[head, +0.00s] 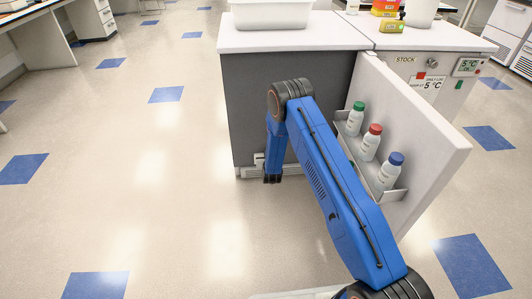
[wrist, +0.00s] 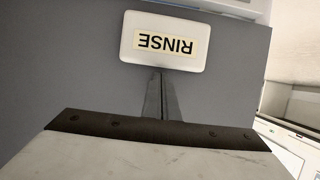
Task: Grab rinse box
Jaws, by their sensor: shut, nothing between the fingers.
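The rinse box is a small white block with rounded corners and a RINSE label (wrist: 166,41), which reads upside down in the wrist view. It sits against a plain grey surface. My gripper (wrist: 158,75) points at it with both fingers together and empty. The fingertips end at or just short of the box's near edge; I cannot tell whether they touch. In the head view my gripper (head: 272,179) hangs low by the grey side of the counter. A small white piece (head: 258,158) shows beside it, too small to identify.
An open white door (head: 425,135) holds a rack with green-capped (head: 355,118), red-capped (head: 371,142) and blue-capped (head: 389,171) bottles, right of my arm. A white tub (head: 272,14) stands on the counter (head: 290,40). The floor to the left is clear.

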